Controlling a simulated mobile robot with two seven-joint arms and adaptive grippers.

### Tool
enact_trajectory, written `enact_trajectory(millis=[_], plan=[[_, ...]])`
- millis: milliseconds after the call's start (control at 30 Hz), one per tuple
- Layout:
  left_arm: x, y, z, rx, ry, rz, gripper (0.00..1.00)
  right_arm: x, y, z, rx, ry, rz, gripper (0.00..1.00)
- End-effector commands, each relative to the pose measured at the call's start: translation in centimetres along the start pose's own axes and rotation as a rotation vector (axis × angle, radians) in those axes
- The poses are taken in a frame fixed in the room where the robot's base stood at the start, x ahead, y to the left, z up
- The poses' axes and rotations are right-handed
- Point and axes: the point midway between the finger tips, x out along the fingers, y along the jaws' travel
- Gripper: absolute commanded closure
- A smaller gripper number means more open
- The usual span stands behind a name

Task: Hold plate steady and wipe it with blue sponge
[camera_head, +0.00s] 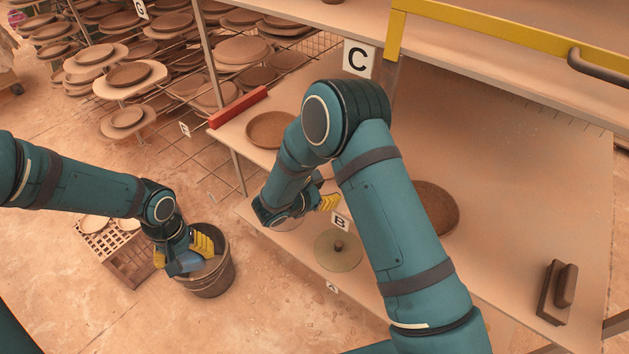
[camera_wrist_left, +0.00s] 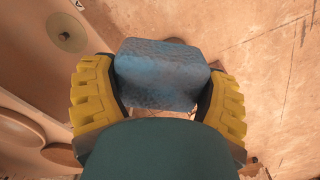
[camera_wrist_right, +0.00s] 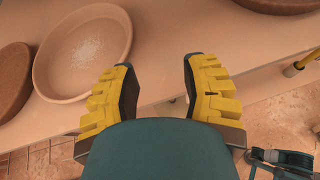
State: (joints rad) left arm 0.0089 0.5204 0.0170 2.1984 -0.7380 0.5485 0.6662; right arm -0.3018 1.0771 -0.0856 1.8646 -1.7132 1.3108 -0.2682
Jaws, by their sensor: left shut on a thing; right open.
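A blue sponge (camera_head: 184,265) is held in my left gripper (camera_head: 190,255), over the bucket (camera_head: 212,285) on the floor at the left. In the left wrist view the sponge (camera_wrist_left: 160,75) fills the space between the yellow fingers. My right gripper (camera_head: 322,201) is open at the table's near edge. In the right wrist view its fingers (camera_wrist_right: 160,95) are apart and empty. A shallow round plate (camera_wrist_right: 85,45) with a whitish patch lies on the table just beyond them, not gripped. In the head view this plate (camera_head: 287,224) is mostly hidden behind my right gripper.
Crates (camera_head: 130,262) stand beside the bucket. Racks of plates stand behind.

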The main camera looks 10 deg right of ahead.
Motion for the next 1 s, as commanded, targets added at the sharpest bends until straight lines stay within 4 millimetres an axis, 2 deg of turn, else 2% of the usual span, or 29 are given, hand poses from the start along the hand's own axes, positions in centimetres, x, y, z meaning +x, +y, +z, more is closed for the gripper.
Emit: enact_trajectory(millis=[100,267,733,1000], plan=[[-0.2,0.0,0.0,0.000,0.000,0.000,0.51,-0.3,1.3,1.2,-0.008,-0.056,0.040,0.55],[-0.2,0.0,0.0,0.000,0.000,0.000,0.51,0.5,1.6,1.5,-0.010,-0.073,0.049,0.55],[-0.1,0.0,0.0,0.000,0.000,0.000,0.51,8.3,1.9,2.0,-0.009,-0.070,0.046,0.55],[0.0,0.0,0.0,0.000,0.000,0.000,0.51,11.1,2.0,2.1,-0.010,-0.069,0.047,0.55]])
